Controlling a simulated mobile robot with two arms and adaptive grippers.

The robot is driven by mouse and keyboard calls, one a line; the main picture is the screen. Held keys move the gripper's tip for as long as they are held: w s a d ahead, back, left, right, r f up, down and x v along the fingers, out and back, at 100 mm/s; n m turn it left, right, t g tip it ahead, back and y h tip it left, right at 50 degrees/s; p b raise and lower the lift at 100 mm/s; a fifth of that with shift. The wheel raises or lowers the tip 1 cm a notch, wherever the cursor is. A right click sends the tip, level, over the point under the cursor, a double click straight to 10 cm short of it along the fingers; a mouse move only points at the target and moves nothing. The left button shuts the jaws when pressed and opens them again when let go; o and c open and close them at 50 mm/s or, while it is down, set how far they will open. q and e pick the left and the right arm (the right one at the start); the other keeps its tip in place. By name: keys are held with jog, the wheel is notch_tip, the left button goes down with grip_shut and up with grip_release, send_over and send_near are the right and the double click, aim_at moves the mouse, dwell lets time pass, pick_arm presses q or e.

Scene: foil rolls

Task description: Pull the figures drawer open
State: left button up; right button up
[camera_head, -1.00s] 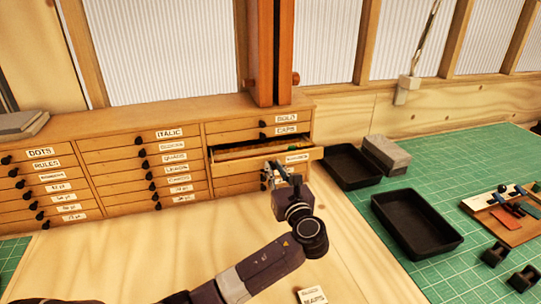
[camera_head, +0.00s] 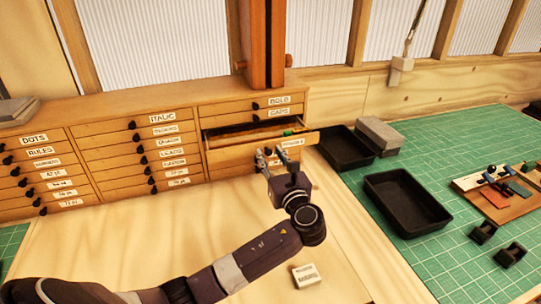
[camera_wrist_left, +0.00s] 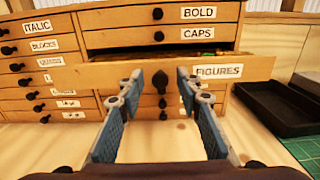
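The figures drawer (camera_head: 235,156) stands pulled out of the cabinet, its front forward of the drawers above. Its top is open and some coloured items show inside at the right. In the left wrist view its front (camera_wrist_left: 110,76) carries a FIGURES label and a dark round knob (camera_wrist_left: 160,79). My left gripper (camera_head: 274,154) is open at the drawer front. In the left wrist view its fingers (camera_wrist_left: 158,78) are on either side of the knob, with gaps between. I cannot tell how far the tips are from the wood. My right gripper is not in view.
The wooden cabinet (camera_head: 100,118) has several other labelled drawers, all shut. Black trays (camera_head: 405,203) and a grey block (camera_head: 379,136) are on the green mat at the right. A small labelled box (camera_head: 306,275) lies on the wooden top, otherwise mostly clear in front of the drawers.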

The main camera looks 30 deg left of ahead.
pick_arm(q)
jog(key=v, duration=1.1)
jog(key=shift+s+d, duration=0.25)
jog(key=shift+d, duration=0.05)
